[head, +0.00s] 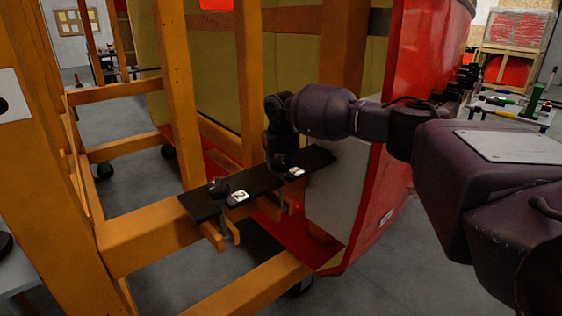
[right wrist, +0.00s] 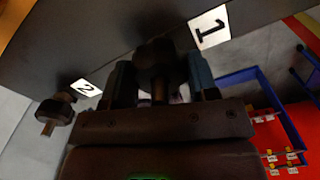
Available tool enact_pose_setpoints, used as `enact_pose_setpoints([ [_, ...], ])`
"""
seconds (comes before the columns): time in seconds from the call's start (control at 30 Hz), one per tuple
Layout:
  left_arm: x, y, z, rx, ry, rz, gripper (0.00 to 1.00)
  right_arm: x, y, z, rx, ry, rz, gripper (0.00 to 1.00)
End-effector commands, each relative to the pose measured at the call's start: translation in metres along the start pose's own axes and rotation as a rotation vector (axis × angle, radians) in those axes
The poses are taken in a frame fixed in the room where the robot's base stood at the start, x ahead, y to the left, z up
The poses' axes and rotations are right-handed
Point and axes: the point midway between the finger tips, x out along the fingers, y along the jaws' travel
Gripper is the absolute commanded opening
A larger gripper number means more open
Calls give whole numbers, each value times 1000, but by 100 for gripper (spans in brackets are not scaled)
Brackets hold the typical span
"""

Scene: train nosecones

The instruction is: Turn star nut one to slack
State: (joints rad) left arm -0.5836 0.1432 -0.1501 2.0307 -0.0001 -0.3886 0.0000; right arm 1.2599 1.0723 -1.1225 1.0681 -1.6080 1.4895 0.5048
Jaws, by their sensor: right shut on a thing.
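Star nut one (right wrist: 158,62) is a dark knob beside the label "1" (right wrist: 210,27) in the right wrist view. My right gripper (right wrist: 160,78) is shut on it, one finger on each side. In the head view my right gripper (head: 282,165) points down onto the black plate (head: 262,182), next to the label "1" (head: 295,172), and hides the nut. Star nut two (head: 219,188) stands apart on the same plate beside the label "2" (head: 238,197); it also shows in the right wrist view (right wrist: 55,112). My left gripper is not in view.
The plate lies on an orange wooden frame (head: 150,238) with upright posts. A red train nosecone (head: 420,60) stands close on the right. Clamp parts (head: 222,236) hang below the plate. A table with tools (head: 515,112) stands at the back right.

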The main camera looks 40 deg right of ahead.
Motion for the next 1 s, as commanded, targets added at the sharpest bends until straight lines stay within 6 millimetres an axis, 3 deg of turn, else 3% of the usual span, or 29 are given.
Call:
enact_pose_setpoints([
  [1.0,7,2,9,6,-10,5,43,0,0,1,-965,-3,0,30],
])
